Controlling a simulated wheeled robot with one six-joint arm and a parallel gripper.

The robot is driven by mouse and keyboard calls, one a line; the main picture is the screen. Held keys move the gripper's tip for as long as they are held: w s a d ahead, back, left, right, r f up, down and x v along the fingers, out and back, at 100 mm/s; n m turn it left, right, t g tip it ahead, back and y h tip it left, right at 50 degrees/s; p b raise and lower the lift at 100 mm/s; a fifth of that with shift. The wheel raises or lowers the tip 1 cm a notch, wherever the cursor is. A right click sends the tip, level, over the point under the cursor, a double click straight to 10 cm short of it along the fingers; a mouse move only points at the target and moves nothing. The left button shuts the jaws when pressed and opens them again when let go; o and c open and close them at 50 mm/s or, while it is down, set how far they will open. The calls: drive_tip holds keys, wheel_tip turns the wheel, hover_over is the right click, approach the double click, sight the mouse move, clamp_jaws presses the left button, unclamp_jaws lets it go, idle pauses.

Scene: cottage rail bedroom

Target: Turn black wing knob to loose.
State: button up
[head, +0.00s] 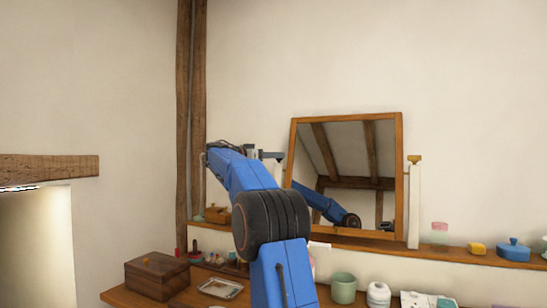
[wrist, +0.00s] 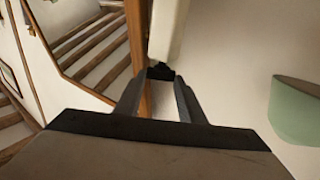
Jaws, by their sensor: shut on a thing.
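The black wing knob (wrist: 160,72) shows in the wrist view at the end of a pale post (wrist: 167,35), beside the wooden frame of the tilting mirror. My gripper (wrist: 160,82) has its two fingertips on either side of the knob and is shut on it. In the head view my gripper (head: 270,155) is at the left edge of the mirror (head: 345,165). There the knob is hidden behind my gripper and arm, so I cannot read how it is turned.
A second pale post with a yellow-brown top (head: 414,200) stands right of the mirror. On the ledge are a yellow block (head: 477,248) and a blue lidded dish (head: 513,250). Below are a wooden box (head: 157,275), a green cup (head: 344,288) and a white jar (head: 378,295).

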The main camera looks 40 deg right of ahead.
drive_tip(key=shift+s+n+t, duration=0.25)
drive_tip(key=shift+n+t, duration=0.85)
drive_tip(key=shift+t, duration=0.6)
drive_tip(key=o, duration=1)
drive_tip(key=shift+o, duration=0.2)
drive_tip(key=shift+a, duration=0.1)
drive_tip(key=s+a, duration=0.1)
drive_tip(key=a, duration=1.6)
drive_tip(key=shift+a, duration=0.1)
